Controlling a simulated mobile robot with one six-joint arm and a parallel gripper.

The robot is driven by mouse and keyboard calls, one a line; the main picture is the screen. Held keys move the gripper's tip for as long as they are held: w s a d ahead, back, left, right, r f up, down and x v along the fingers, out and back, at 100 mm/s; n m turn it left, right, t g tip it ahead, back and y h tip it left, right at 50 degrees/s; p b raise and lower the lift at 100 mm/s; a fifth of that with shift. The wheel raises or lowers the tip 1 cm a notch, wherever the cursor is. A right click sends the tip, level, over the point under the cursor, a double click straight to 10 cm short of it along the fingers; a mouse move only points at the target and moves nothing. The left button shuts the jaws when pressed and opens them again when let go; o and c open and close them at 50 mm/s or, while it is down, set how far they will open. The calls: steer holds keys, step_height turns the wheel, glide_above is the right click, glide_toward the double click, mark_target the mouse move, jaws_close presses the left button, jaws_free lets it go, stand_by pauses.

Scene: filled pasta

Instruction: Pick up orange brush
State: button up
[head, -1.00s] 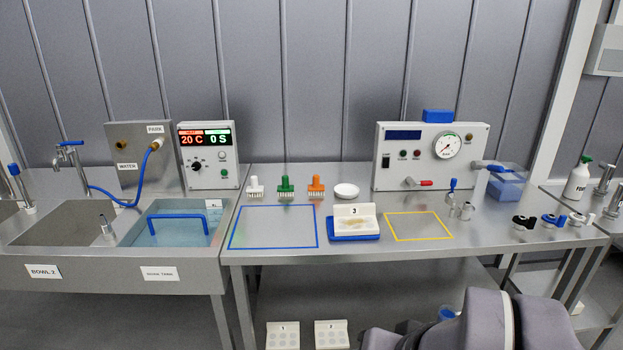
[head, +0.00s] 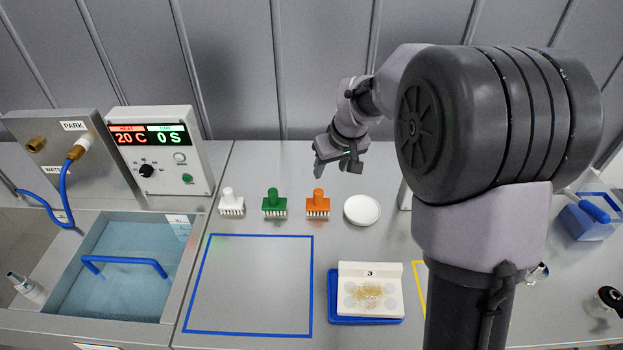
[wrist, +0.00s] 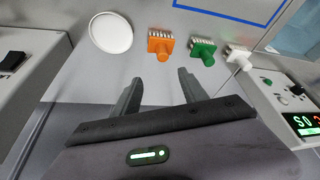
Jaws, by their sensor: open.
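The orange brush (head: 318,204) stands on the steel table, bristles down and handle up, between the green brush (head: 274,203) and a white round dish (head: 362,210). In the wrist view the orange brush (wrist: 160,46) lies ahead of my gripper (wrist: 160,84), roughly in line with the gap between the fingers. My gripper is open with nothing between its fingers. In the head view my gripper (head: 338,167) is above and behind the brush, apart from it.
A white brush (head: 231,202) stands left of the green one. In front are a blue-outlined square (head: 312,300) and a blue tray (head: 335,318) bearing a white mould (head: 407,272). The control box (head: 158,160) and water tank (head: 75,315) are at left.

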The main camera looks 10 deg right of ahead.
steer(key=b, duration=0.3)
glide_toward(319, 192)
steer(key=x, duration=0.5)
steer(key=shift+s+d, duration=0.15)
steer(key=shift+d, duration=0.15)
steer(key=x, duration=0.2)
steer(key=b+x, duration=0.1)
steer(key=x, duration=0.1)
steer(key=b+x, duration=0.1)
steer(key=x, duration=0.1)
steer(key=shift+a+r, duration=0.1)
steer(key=shift+a, duration=0.2)
steer(key=shift+w, duration=0.2)
steer(key=shift+s+r, duration=0.1)
steer(key=shift+c, duration=1.1)
jaws_close()
